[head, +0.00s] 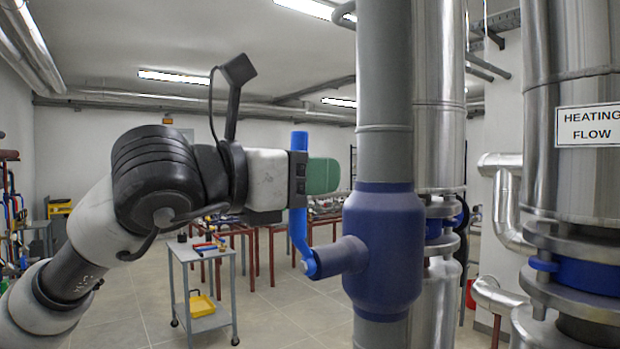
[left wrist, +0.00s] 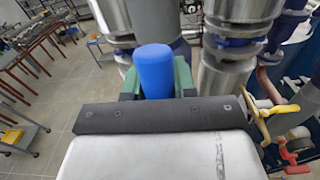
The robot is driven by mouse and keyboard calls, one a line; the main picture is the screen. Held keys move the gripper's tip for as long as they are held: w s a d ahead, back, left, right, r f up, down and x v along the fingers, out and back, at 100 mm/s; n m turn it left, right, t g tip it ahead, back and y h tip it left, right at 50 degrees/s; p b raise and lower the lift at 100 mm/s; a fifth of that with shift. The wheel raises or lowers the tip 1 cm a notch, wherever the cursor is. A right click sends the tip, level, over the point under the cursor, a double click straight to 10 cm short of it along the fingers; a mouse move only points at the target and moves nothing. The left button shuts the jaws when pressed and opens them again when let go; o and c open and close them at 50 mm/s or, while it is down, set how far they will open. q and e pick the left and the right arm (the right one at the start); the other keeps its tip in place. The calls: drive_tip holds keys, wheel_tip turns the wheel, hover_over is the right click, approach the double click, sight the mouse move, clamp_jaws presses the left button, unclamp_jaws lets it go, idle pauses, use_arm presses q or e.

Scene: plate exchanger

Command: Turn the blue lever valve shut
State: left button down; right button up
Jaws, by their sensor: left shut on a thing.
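The blue lever (head: 299,225) stands upright, with a bend near its lower end where it joins the stub of the dark blue valve body (head: 385,245). The valve body sits on a vertical grey pipe. My left gripper (head: 322,176) reaches in from the left and is shut on the upper part of the lever, whose top sticks out above the jaws. In the left wrist view the rounded lever (left wrist: 155,70) lies between the green fingers of the gripper (left wrist: 156,85). The far finger is partly hidden. My right gripper is not in view.
Large metal pipes with a "HEATING FLOW" sign (head: 588,126) stand at the right. A grey trolley (head: 204,250) with tools and a yellow tray stands behind, left of the lever. A yellow valve handle (left wrist: 262,118) shows in the left wrist view. Open floor lies left of the valve.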

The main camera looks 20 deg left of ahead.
use_arm(q)
drive_tip(key=s+d+f+m+b, duration=0.3)
drive_tip(key=d+f+m+b, duration=0.1)
drive_tip(key=m+b, duration=0.4)
drive_tip(key=s+d+f+m+b, duration=0.3)
drive_tip(key=d+f+m+b, duration=0.1)
drive_tip(key=f+m+b, duration=0.3)
drive_tip(key=m+b, duration=0.1)
drive_tip(key=m, duration=0.1)
drive_tip(key=shift+s+d+f+m+b, duration=0.15)
drive_tip(key=shift+m+b, duration=0.15)
idle(0.4)
drive_tip(key=c, duration=0.9)
unclamp_jaws()
